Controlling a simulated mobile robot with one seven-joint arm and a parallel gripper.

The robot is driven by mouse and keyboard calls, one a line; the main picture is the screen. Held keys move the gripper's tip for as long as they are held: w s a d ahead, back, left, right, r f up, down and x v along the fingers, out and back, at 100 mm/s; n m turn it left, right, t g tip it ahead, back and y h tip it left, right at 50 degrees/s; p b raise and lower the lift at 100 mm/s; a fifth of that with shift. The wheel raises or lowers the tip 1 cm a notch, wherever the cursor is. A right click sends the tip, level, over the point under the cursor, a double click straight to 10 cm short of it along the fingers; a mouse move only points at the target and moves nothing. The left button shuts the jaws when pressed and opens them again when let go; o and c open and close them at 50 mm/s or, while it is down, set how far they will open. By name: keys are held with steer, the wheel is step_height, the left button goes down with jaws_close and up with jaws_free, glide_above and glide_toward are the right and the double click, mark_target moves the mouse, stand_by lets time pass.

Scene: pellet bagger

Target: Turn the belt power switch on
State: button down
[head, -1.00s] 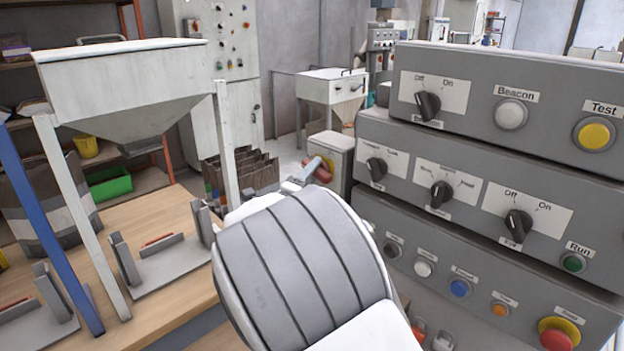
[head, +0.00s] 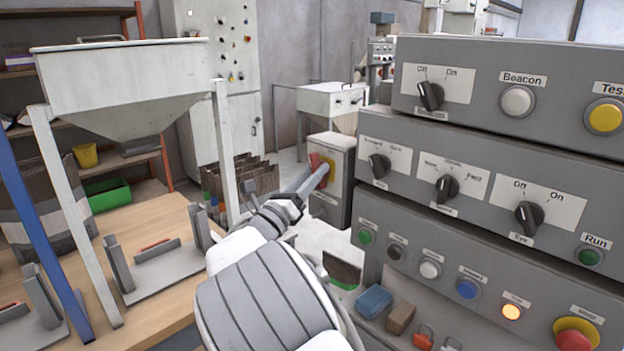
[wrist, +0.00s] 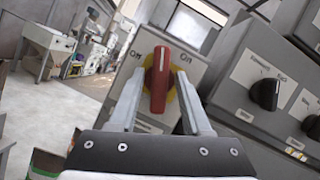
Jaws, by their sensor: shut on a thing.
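The belt power switch is a red handle (wrist: 159,76) on a yellow disc (wrist: 174,84), on the front of a grey box (head: 345,160). In the wrist view the handle stands near upright, its top between the "Off" label at left and the "On" label at right. My gripper (wrist: 161,100) has a finger on each side of the handle and is shut on it. In the head view my gripper (head: 314,180) reaches the box face and partly covers the switch; part of the red handle (head: 315,163) shows.
A stacked control panel (head: 400,140) with knobs and buttons stands close on the right. An orange button (head: 511,312) on it is lit. A hopper (head: 125,80) stands over the wooden table (head: 170,225) on the left. Small blocks (head: 374,301) lie below the panel.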

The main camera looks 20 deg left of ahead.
steer(key=shift+m+g+h+b, duration=0.2)
steer(key=shift+m+h, duration=0.65)
steer(key=shift+m, duration=0.8)
steer(key=shift+m+g+h+b, duration=0.1)
steer(key=shift+m+h+b, duration=0.1)
steer(key=shift+m+h, duration=1.05)
steer(key=shift+f+m, duration=0.1)
steer(key=shift+m, duration=0.5)
steer(key=c, duration=0.7)
jaws_free()
steer(key=v, duration=0.5)
steer(key=p+v, duration=0.1)
steer(key=v, duration=1.1)
steer(key=shift+s+a+r+p, duration=0.1)
steer(key=shift+s+r+p, duration=0.15)
steer(key=shift+s+p, duration=0.05)
steer(key=shift+s, duration=0.1)
